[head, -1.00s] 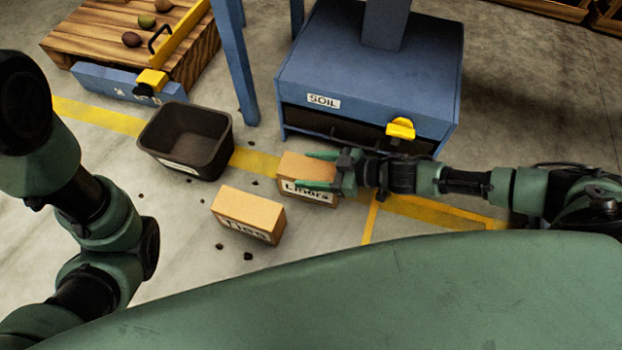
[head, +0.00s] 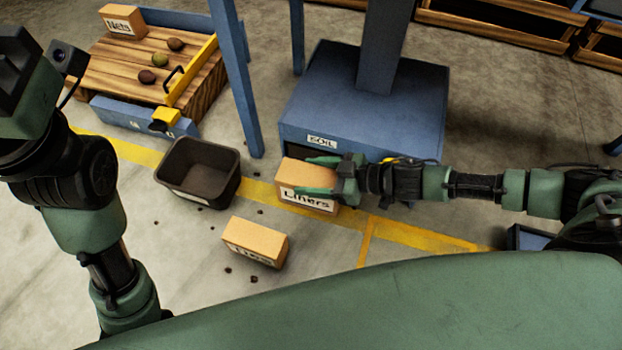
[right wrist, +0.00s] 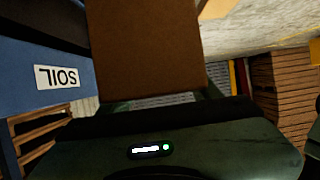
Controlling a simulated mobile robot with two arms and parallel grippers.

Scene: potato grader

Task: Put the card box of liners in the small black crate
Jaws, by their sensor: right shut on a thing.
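The card box labelled Liners (head: 309,203) is held in my right gripper (head: 322,176), whose green fingers lie along its sides. The box appears larger and higher than before, seemingly off the floor. In the right wrist view the brown box (right wrist: 146,45) fills the space beyond the gripper. The small black crate (head: 199,172) stands on the floor to the left of the held box and looks empty. My left arm is at the left edge of the head view; I cannot make out its gripper's fingers.
A second card box (head: 254,242), its label hard to read, sits on the floor in front of the crate. A blue SOIL bin (head: 350,100) stands behind the held box. A wooden platform (head: 130,62) with potatoes and a Nets box (head: 121,21) is at back left. Dark crumbs dot the floor.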

